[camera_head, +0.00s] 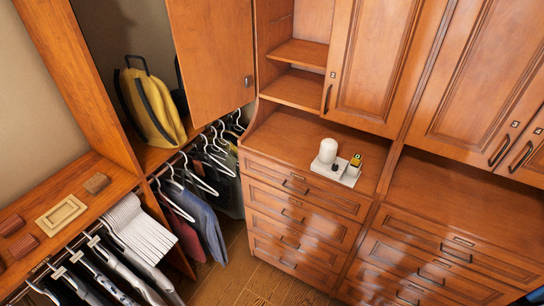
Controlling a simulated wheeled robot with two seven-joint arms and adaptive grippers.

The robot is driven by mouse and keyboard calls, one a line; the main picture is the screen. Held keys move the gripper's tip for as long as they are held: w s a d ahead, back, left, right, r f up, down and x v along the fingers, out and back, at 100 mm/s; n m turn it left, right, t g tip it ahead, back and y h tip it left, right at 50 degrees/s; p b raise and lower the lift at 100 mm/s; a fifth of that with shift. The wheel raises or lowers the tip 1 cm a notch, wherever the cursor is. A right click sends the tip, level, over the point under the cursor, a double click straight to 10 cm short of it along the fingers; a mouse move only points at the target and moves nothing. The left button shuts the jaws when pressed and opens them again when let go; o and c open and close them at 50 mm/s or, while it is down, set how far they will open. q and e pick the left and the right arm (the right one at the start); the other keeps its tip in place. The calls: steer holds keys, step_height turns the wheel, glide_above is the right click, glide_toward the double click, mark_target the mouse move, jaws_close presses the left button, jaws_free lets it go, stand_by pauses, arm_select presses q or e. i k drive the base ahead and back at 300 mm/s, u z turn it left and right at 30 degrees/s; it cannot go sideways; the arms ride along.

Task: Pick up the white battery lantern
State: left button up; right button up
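A white rounded object (328,150), which looks like the white battery lantern, stands upright on the wooden counter above the drawers, right of the picture's middle. It stands at the left end of a small white tray or base (349,180); I cannot tell if it rests on it or just beside it. A small yellow and dark item (354,163) is at the tray's right side, and small dark items (334,168) lie near the lantern's foot. Neither of my grippers is in view.
The wooden counter (285,140) is bare left of the lantern. Cabinet doors (368,60) hang above it and drawers (300,200) lie below. Hanging clothes (205,215), a yellow backpack (150,105) and a shelf with small boxes (62,215) are on the left.

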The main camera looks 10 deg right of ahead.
mark_target(347, 175)
steer(key=u, duration=0.65)
steer(key=i, duration=0.85)
steer(key=z, duration=1)
